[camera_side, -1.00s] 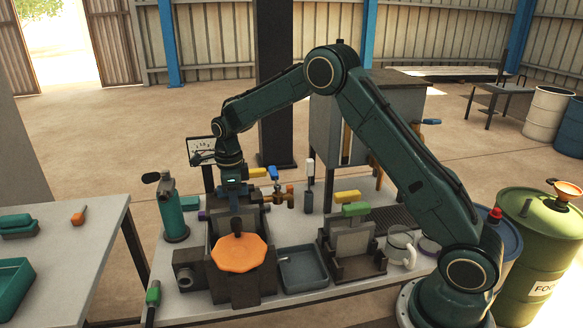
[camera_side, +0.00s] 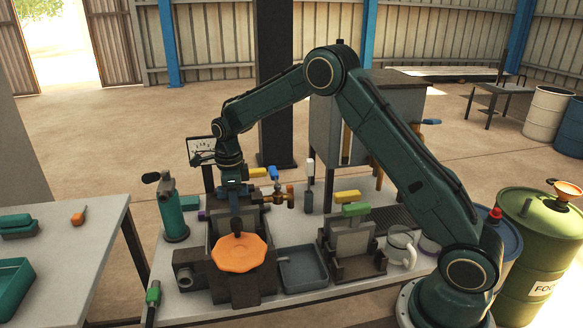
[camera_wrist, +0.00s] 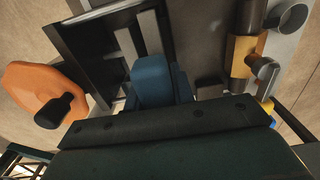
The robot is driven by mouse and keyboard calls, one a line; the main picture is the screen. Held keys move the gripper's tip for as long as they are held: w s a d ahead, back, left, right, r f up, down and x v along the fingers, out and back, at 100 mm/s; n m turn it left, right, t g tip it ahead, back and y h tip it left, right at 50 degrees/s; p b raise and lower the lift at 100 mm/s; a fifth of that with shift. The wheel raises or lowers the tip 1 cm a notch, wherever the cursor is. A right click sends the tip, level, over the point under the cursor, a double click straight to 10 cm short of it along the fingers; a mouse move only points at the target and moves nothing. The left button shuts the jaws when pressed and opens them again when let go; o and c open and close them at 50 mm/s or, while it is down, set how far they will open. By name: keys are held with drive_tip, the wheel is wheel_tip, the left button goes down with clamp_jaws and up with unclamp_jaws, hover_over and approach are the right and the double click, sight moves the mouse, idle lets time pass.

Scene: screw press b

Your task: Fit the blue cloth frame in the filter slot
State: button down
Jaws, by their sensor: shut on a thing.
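My gripper (camera_side: 234,206) points down over the dark press box (camera_side: 232,284) in the side view. It is shut on the blue cloth frame; in the wrist view the frame's blue handle (camera_wrist: 152,80) sits at the jaws. The frame's lower part is hidden, so I cannot tell how deep it sits. In the wrist view the slotted opening of the box (camera_wrist: 110,42), with pale plates inside, lies just beyond the handle. The orange handwheel (camera_side: 239,253) is on the near face of the box.
A shallow grey tray (camera_side: 303,268) stands right of the box. A rack (camera_side: 352,250) with green- and yellow-handled frames is further right. A brass valve assembly (camera_side: 277,195) is close behind my gripper.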

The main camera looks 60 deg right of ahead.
drive_tip(key=shift+f, duration=1.65)
drive_tip(key=shift+r, duration=0.1)
drive_tip(key=shift+r, duration=0.5)
drive_tip(key=shift+f, duration=0.6)
idle(0.6)
drive_tip(key=c, duration=1.2)
unclamp_jaws()
drive_tip(key=shift+o, duration=0.5)
drive_tip(key=shift+f, duration=0.1)
